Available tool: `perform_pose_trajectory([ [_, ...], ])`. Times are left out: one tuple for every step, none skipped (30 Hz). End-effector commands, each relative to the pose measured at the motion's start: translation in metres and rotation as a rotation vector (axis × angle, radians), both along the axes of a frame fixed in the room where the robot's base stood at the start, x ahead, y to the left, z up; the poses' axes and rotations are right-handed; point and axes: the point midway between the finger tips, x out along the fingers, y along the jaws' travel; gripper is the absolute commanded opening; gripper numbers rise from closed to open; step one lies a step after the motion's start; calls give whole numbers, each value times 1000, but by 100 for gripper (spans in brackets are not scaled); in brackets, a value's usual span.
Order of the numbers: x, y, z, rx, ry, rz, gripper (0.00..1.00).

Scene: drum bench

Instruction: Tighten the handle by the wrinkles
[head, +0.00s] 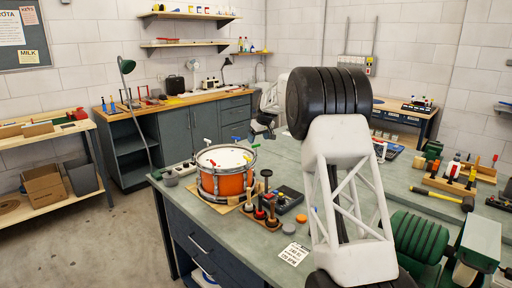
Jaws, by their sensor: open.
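An orange drum (225,182) with metal hoops and a white head (226,158) stands near the left end of the green-grey bench. Wrinkles on the head are too small to make out. My gripper (262,134) is open, just beyond the drum's upper right in the picture, and apart from the handles as far as I can tell. My arm hides part of the bench to its right.
A wooden rack of dark knobbed tools (262,212) stands close in front of the drum. A dark box (287,199), a grey disc (289,228), an orange disc (301,218) and a printed card (293,254) lie nearby. A hammer (445,198) lies at the right.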

Motion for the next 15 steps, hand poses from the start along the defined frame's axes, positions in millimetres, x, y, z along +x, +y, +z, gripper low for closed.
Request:
perform_pose_trajectory([
  [2,2,-7,0,1,0,81],
  [3,2,-10,0,1,0,81],
  [4,3,-15,0,1,0,81],
  [6,4,-18,0,1,0,81],
  [7,5,-21,-1,1,0,81],
  [8,6,-24,0,0,0,81],
  [9,7,-27,0,0,0,81],
  [10,7,-30,0,0,0,81],
  [11,8,-34,0,0,0,81],
  [12,9,-37,0,0,0,81],
  [13,9,-39,0,0,0,81],
  [14,10,-41,0,0,0,81],
  [15,11,-43,0,-1,1,81],
  [15,11,-45,0,-1,1,81],
  [16,12,-47,0,-1,1,81],
])
